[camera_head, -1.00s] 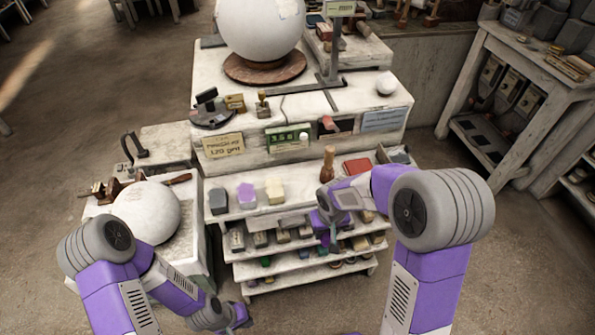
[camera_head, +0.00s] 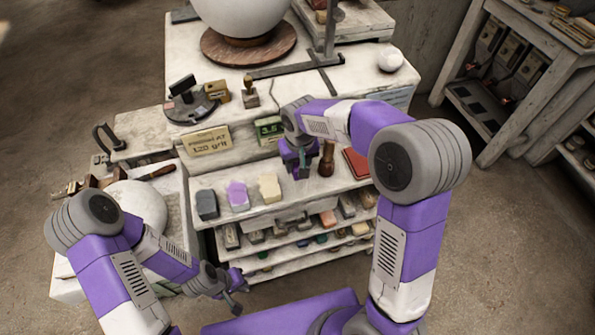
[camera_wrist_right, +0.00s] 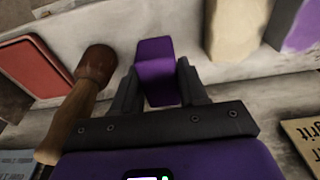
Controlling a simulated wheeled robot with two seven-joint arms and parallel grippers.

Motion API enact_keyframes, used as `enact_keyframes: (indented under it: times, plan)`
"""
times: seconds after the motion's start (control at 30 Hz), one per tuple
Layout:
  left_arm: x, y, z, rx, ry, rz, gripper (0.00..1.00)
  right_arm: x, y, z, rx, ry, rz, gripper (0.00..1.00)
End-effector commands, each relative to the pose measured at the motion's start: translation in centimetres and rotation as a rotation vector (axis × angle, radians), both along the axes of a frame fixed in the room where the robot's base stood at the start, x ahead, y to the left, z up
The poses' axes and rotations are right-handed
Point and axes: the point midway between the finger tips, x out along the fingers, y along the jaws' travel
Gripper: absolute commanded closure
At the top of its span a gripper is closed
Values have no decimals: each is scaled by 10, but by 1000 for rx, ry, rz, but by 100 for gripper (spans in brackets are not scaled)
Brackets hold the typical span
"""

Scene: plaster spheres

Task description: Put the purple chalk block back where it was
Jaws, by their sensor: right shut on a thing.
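The deep purple chalk block (camera_wrist_right: 157,62) is between the two dark fingers of my right gripper (camera_wrist_right: 158,84), which is shut on it. In the head view my right gripper (camera_head: 301,172) points down over the top shelf, between a cream block (camera_head: 269,188) and a wooden-handled mallet (camera_head: 327,158). The held block is mostly hidden there by the gripper. I cannot tell whether it touches the shelf. A lilac-topped block (camera_head: 238,194) stands left of the cream block. My left gripper (camera_head: 236,291) is low in front of the shelves, its fingers apart and empty.
A dark grey block (camera_head: 206,204) stands at the shelf's left end. A red slab (camera_head: 357,164) lies right of the mallet. Lower shelves (camera_head: 290,262) hold several small blocks. A sign (camera_head: 206,141) and the upper worktop rise behind the shelf.

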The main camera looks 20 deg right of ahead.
Motion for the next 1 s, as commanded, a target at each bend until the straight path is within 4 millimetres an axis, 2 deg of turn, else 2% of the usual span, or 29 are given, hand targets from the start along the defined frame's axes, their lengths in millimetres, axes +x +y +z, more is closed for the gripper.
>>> enact_keyframes:
  times: [0.03, 0.2, 0.67, 0.7, 0.8, 0.87, 1.0]
  plan:
    - [0, 0, -3, 0, 0, 0, 100, -1, 0, -12, -2, 5, 0, 82]
    - [0, 0, -8, 0, -1, 0, 100, -1, -1, -36, -1, 4, -1, 82]
    - [0, 0, -11, 0, -1, 0, 100, 0, 0, -44, -1, 1, -1, 82]
    - [0, 0, -10, 0, -1, 0, 100, 0, 0, -43, -1, 1, -1, 53]
    - [0, 0, -10, 0, -1, 0, 100, 0, 0, -43, -1, 1, -1, 37]
    - [0, 0, -10, 0, -1, 0, 100, 0, 0, -43, -1, 1, -1, 32]
    - [0, 0, -10, 0, -1, 0, 100, 0, 0, -43, -1, 1, -1, 32]
